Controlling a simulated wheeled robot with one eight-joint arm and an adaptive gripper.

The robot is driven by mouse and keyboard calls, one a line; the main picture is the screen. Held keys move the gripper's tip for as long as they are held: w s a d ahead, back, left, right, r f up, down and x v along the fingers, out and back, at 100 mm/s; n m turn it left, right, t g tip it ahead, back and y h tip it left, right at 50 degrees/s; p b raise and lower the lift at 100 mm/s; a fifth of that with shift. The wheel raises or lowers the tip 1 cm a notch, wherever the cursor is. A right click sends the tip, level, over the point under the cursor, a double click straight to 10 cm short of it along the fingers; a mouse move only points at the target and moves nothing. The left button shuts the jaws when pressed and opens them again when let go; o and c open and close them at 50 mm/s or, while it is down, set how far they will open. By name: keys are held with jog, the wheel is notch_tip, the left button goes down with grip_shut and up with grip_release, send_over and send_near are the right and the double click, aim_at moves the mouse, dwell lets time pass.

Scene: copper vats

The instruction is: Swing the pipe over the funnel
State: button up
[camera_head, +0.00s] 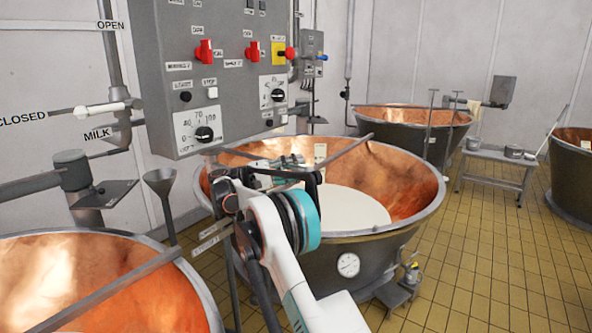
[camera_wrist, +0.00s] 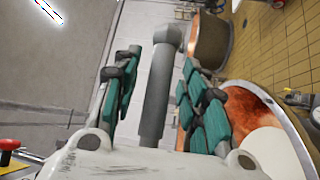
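A grey pipe (camera_wrist: 157,85) with a wider round end (camera_wrist: 168,33) runs between the two teal fingers of my gripper (camera_wrist: 160,92) in the wrist view. The fingers are apart, with narrow gaps beside the pipe; I see no firm grip. In the head view my gripper (camera_head: 285,165) is over the middle copper vat (camera_head: 400,185), below the control box; my arm hides much of it, and I cannot make out the held-around pipe clearly there. A grey funnel (camera_head: 159,180) stands upright on a stem left of the gripper, between the near and middle vats.
The control box (camera_head: 215,75) with red knobs hangs above and left of the gripper. A bar (camera_head: 335,150) crosses the middle vat, which holds white liquid (camera_head: 350,208). A near vat (camera_head: 100,285) and another pipe fixture (camera_head: 72,170) are at left.

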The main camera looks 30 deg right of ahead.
jog(key=v, duration=1.2)
jog(key=shift+f, duration=0.1)
